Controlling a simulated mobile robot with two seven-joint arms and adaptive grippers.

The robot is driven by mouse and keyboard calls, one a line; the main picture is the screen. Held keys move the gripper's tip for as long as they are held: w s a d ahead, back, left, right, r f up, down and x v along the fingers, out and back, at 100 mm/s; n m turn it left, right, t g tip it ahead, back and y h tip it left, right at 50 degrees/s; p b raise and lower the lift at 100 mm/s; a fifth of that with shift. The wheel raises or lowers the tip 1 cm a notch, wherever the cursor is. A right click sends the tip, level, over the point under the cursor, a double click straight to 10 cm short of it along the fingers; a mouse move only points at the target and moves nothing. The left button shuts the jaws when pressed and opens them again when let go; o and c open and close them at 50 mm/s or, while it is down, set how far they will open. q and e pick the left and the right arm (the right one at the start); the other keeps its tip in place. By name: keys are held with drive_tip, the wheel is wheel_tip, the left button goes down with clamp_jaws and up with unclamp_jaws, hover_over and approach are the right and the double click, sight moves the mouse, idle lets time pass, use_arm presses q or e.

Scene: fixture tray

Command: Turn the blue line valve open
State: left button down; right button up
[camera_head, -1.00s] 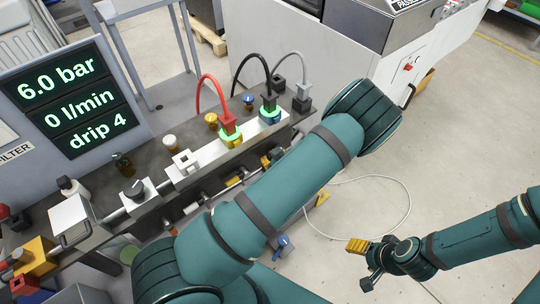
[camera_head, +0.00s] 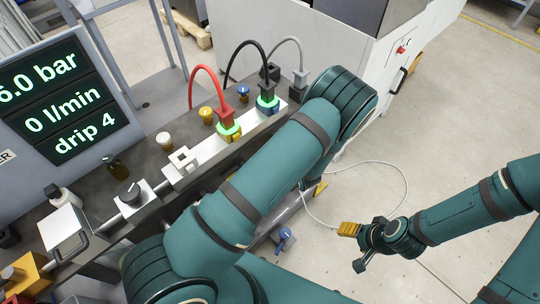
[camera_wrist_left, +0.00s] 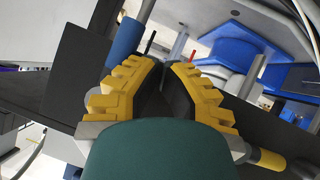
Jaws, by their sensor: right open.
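A valve-like fitting with a blue handle (camera_head: 285,238) sits low on the front side of the bench, beside a grey pipe (camera_head: 268,222). I cannot tell whether it is open or shut. My left arm crosses in front of the bench and hides its own gripper in the head view. In the left wrist view my left gripper (camera_wrist_left: 166,66) shows yellow ribbed fingers with dark inner pads, tips close together; whether they hold anything is unclear. My right gripper (camera_head: 351,249) is open and empty over the floor, right of the blue handle.
The display panel (camera_head: 65,105) reads 0 l/min and drip 4. On the bench, a red hose (camera_head: 192,82) and a black hose (camera_head: 240,48) meet green-lit fittings. A black knob (camera_head: 130,192) stands nearer. A thin white cable (camera_head: 407,185) lies on clear floor at right.

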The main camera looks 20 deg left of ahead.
use_arm(q)
drive_tip(key=shift+w+d+f+n+t, duration=0.15)
drive_tip(key=shift+w+n+t, duration=0.15)
drive_tip(key=shift+t, duration=0.1)
use_arm(e)
drive_tip(key=shift+f, duration=0.3)
use_arm(q)
drive_tip(key=shift+h, duration=0.3)
